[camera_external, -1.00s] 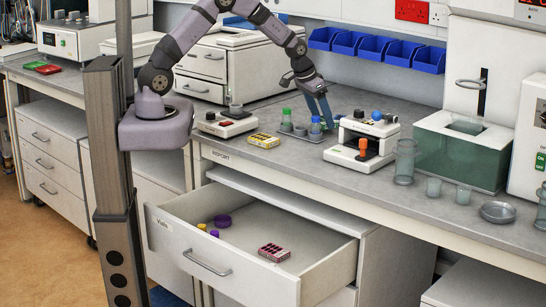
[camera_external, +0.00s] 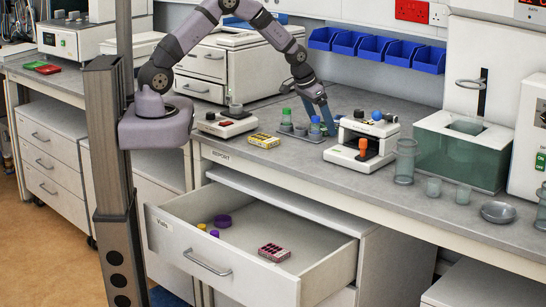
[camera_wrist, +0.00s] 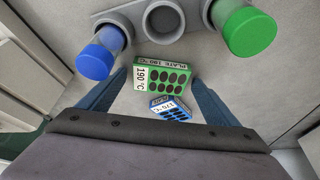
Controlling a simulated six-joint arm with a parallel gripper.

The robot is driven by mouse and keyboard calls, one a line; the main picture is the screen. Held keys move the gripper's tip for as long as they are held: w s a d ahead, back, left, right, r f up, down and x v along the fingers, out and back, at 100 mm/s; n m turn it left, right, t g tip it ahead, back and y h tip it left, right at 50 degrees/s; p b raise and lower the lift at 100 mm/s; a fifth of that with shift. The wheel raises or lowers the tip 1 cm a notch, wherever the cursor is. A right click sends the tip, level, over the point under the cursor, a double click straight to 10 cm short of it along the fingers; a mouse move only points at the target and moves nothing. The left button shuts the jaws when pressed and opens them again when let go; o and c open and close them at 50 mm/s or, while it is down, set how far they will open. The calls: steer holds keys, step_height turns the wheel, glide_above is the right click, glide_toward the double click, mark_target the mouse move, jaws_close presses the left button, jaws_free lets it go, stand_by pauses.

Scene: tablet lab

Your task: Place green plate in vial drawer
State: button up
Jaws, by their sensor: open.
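The green plate (camera_wrist: 160,75), marked 190 °C, lies near a rack in the wrist view, roughly between the ends of my blue fingers. My gripper (camera_wrist: 158,80) is open, with bare space either side of the plate; contact cannot be told. I do not make out this plate in the external view, where my gripper (camera_external: 330,118) points down behind the vial rack (camera_external: 300,134). The vial drawer (camera_external: 212,264) is pulled open below the bench. It holds a pink plate (camera_external: 274,252), a purple cap (camera_external: 222,221) and smaller yellow and purple pieces.
A blue plate (camera_wrist: 170,108) lies close to the green one. Blue-capped (camera_wrist: 95,62) and green-capped (camera_wrist: 251,34) vials stand in the rack. A yellow plate (camera_external: 264,140) and a white device with an orange knob (camera_external: 362,140) flank the rack. The drawer has free room.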

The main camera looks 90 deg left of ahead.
steer(key=shift+s+r, duration=0.1)
steer(key=shift+r, duration=0.5)
steer(key=b+v, duration=0.2)
steer(key=v, duration=0.9)
steer(key=shift+b, duration=0.3)
steer(key=shift+s, duration=0.15)
steer(key=s+d+f+m+g, duration=0.1)
steer(key=s+d+f, duration=0.1)
steer(key=s+d, duration=0.3)
steer(key=s+d+f+m+g+h, duration=0.1)
steer(key=s+d+f, duration=0.1)
steer(key=s+d, duration=0.3)
steer(key=s+d+f+m, duration=0.1)
steer(key=s+d, duration=0.5)
steer(key=d, duration=0.1)
steer(key=shift+f+g+h, duration=0.3)
steer(key=shift+f+g, duration=0.1)
steer(key=s+d+f+m+g, duration=0.1)
steer(key=s+d+f, duration=0.1)
steer(key=s, duration=0.6)
steer(key=shift+d+f+m, duration=0.15)
steer(key=shift+d+m, duration=0.15)
steer(key=shift+d, duration=0.3)
steer(key=shift+o, duration=0.5)
